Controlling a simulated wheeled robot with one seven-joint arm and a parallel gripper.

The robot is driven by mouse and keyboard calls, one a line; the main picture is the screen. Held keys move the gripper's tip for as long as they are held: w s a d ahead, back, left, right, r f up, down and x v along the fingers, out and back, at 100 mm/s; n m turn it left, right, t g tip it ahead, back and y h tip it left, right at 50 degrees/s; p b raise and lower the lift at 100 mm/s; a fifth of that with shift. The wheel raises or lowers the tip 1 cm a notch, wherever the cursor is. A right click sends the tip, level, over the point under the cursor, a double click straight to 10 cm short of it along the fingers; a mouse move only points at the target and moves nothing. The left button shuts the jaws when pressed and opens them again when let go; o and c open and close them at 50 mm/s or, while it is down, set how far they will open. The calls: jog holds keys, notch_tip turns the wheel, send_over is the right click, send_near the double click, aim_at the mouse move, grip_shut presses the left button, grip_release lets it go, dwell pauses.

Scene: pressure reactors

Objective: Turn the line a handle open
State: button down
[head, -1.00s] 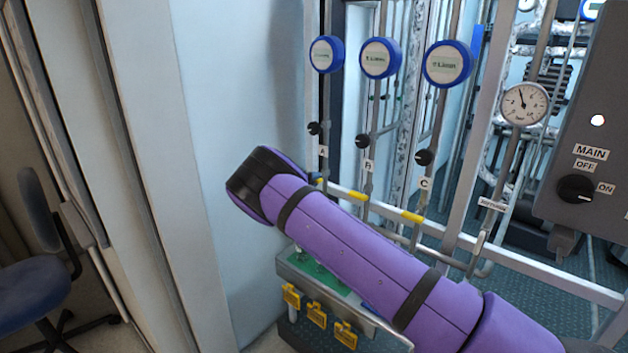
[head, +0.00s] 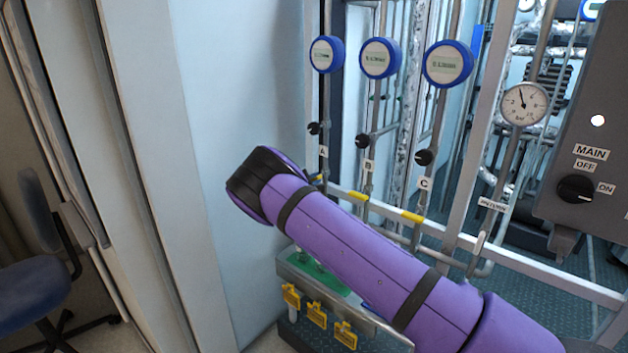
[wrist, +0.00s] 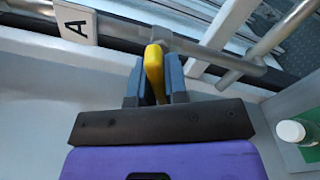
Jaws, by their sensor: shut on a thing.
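The line A handle is yellow (wrist: 154,70) and shows in the wrist view, next to the pipe and the tag marked A (wrist: 75,22). My gripper (wrist: 156,75) has its two blue-grey fingers shut on this handle, one on each side. In the wrist view the handle points from the pipe toward my gripper. In the head view my purple arm hides the gripper and most of the line A handle; the A tag (head: 323,151) shows above. The yellow handles of line B (head: 358,196) and line C (head: 412,217) lie along the rail.
Blue-rimmed gauges (head: 327,55) stand above the lines. A grey control box (head: 585,130) is at the right. A metal tray (head: 300,268) with yellow tags is below my arm. A white-capped bottle (wrist: 291,131) is at the right in the wrist view.

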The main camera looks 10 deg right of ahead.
jog(key=n, duration=1.2)
dwell(0.6)
jog(key=c, duration=1.1)
grip_release()
jog(key=shift+c, duration=0.2)
jog(key=shift+a, duration=0.1)
jog(key=v, duration=1)
jog(key=shift+s+a, duration=0.25)
